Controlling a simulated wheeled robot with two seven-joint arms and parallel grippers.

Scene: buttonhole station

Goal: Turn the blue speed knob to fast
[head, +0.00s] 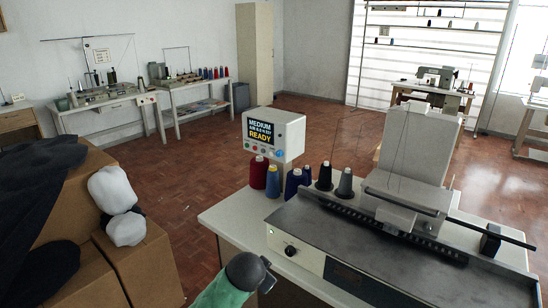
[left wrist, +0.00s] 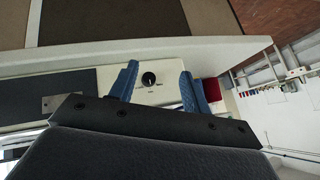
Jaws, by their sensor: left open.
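A small round dark knob (head: 290,250) with a white mark is on the front panel of the grey machine (head: 385,250). It looks black, not blue. In the left wrist view the knob (left wrist: 148,79) shows between my two blue fingers, with small markings around it too small to read. My left gripper (left wrist: 159,70) is open, with a gap between each finger and the knob. In the head view my left gripper (head: 266,282) is at the lower middle, just in front of the panel, its fingers mostly hidden. The display box (head: 273,133) reads "MEDIUM" and "READY". My right gripper is not in view.
The machine stands on a white table (head: 222,213). Several thread cones, including a red one (head: 259,173), stand behind the knob. Cardboard boxes (head: 135,268) with white bundles (head: 113,190) are at left. Open brick-coloured floor (head: 170,190) lies between.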

